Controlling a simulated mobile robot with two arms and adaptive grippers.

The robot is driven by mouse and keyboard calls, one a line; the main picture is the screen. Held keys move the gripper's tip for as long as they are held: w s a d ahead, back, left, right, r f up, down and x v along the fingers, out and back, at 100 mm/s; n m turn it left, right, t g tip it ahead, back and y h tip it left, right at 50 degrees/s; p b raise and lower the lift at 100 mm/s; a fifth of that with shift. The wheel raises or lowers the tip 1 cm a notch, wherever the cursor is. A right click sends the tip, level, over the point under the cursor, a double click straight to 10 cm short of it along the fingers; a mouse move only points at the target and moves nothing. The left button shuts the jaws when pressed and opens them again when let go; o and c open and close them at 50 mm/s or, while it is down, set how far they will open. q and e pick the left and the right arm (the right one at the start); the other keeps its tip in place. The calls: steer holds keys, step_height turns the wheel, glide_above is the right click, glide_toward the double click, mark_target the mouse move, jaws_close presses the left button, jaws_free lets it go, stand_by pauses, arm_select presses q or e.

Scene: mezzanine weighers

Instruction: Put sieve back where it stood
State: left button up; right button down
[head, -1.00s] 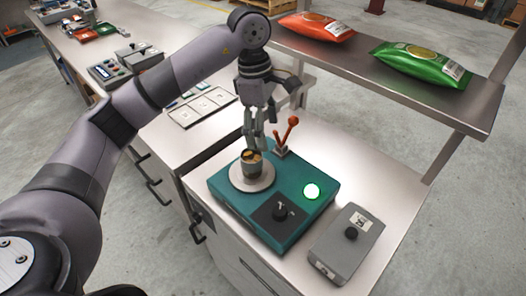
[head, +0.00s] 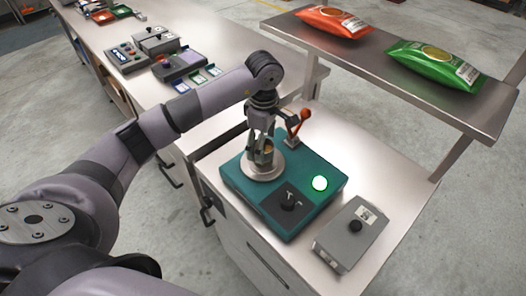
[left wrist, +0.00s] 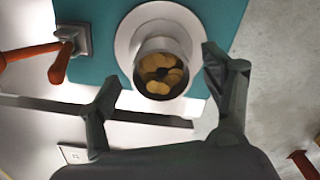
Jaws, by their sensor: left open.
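The sieve appears to be the small metal cup (head: 268,148) with yellow-brown round pieces inside. It stands upright on the round pale plate (head: 259,174) of a teal machine (head: 241,187). The left wrist view looks into the cup (left wrist: 163,45) from above, with the plate (left wrist: 124,38) around its base. My left gripper (head: 262,158) is open, its fingers down on either side of the cup. In the left wrist view its fingertips (left wrist: 158,75) are spread, with a visible gap to the cup. My right gripper is not in view.
An orange-red lever (head: 300,122) stands close behind the plate. A grey control box (head: 351,232) sits at right. Red (head: 332,22) and green (head: 434,65) bags lie on the raised shelf.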

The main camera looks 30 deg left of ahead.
mark_target(270, 164)
arm_select(q)
step_height(270, 164, down, 4)
steer(key=shift+s+f+p, duration=0.1)
steer(key=shift+f+p, duration=0.1)
steer(key=shift+p, duration=1.05)
steer(key=shift+a+f, duration=0.1)
steer(key=shift+f, duration=0.25)
steer(key=shift+c, duration=0.3)
steer(key=shift+c, duration=1.4)
steer(key=shift+r, duration=0.1)
steer(key=c, duration=1.3)
